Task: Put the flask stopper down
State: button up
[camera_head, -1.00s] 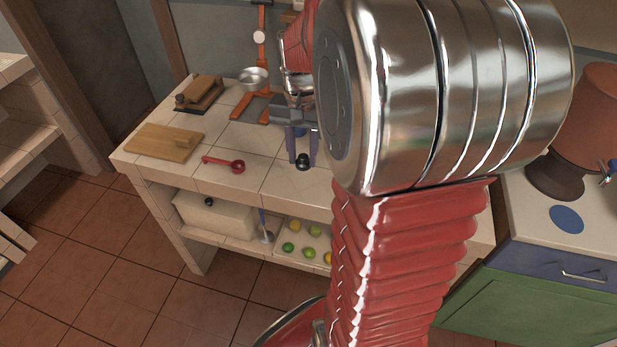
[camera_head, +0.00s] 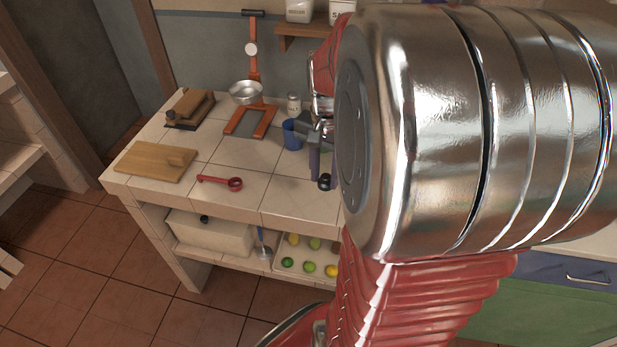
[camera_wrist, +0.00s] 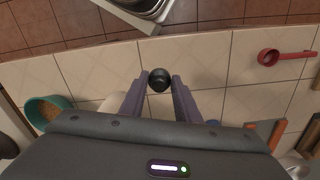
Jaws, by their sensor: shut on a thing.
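The flask stopper is a small black ball-like piece (camera_wrist: 159,80), held between the two fingertips of my gripper (camera_wrist: 159,84) in the wrist view. In the head view the stopper (camera_head: 324,182) shows at the lower end of my gripper (camera_head: 319,168), over the front part of the tiled counter (camera_head: 220,208). My gripper is shut on it and points down. Whether the stopper touches the tiles cannot be told. My own arm hides the counter to the right of the gripper in the head view.
A red scoop (camera_head: 222,183) lies left of the gripper. A cutting board (camera_head: 152,162), an orange stand with a metal bowl (camera_head: 246,92) and a blue cup (camera_head: 292,135) stand on the counter. A teal bowl (camera_wrist: 49,113) shows in the wrist view. Tiles between scoop and gripper are clear.

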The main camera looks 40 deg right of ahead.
aim_at(325, 178)
jog(key=shift+f, duration=1.6)
jog(key=shift+f, duration=0.1)
jog(key=shift+f, duration=1.8)
jog(key=o, duration=1)
jog(key=shift+f, duration=0.1)
notch_tip(325, 178, up, 12)
jog(key=shift+r, duration=0.15)
